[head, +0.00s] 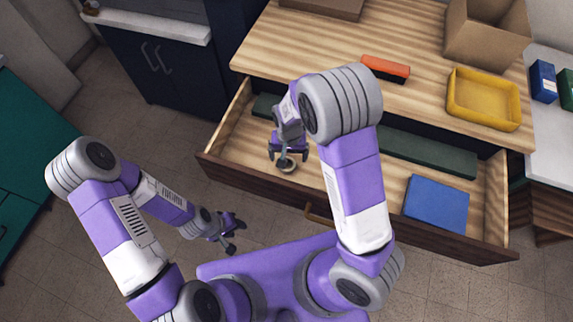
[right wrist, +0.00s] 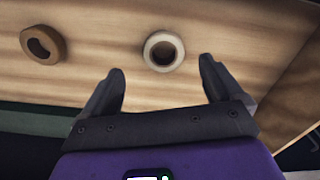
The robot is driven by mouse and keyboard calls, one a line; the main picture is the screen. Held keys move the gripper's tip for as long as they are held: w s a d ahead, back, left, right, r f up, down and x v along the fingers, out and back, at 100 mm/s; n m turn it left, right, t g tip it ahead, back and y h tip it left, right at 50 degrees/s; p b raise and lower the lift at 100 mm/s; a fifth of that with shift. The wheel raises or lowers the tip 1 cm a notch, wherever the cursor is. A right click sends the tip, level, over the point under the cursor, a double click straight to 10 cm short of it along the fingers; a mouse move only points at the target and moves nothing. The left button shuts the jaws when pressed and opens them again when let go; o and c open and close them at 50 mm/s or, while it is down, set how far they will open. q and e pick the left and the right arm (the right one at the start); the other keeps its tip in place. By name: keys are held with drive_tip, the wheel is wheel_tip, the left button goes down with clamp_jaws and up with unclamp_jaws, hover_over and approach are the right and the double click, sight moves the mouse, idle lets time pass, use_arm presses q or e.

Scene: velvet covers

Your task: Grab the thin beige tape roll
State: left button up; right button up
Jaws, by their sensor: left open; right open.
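A pale beige tape roll (head: 286,167) lies flat on the floor of the open drawer, near its front wall. In the right wrist view the pale roll (right wrist: 151,52) is just beyond the gap between my fingertips, apart from them. My right gripper (head: 288,157) is open and empty over the drawer; its fingers also show in the right wrist view (right wrist: 161,66). A browner roll (right wrist: 30,42) lies to the left in that view; I cannot make it out in the head view. My left gripper (head: 237,237) is open and empty, low in front of the drawer.
The wooden drawer (head: 225,146) also holds a blue box (head: 436,204) at right and a long dark green box (head: 430,152) at the back. On the desktop are an orange block (head: 386,69), a yellow tray (head: 455,100) and a cardboard box (head: 487,40). My right forearm covers the drawer's middle.

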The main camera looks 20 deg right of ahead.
sight(286, 171)
drive_tip(key=f+b, duration=0.1)
drive_tip(key=f, duration=0.2)
drive_tip(key=f+b, duration=0.1)
drive_tip(key=f, duration=0.2)
drive_tip(key=shift+w+a, duration=0.15)
drive_tip(key=shift+w, duration=0.05)
drive_tip(key=c, duration=1.1)
drive_tip(key=shift+r, duration=0.1)
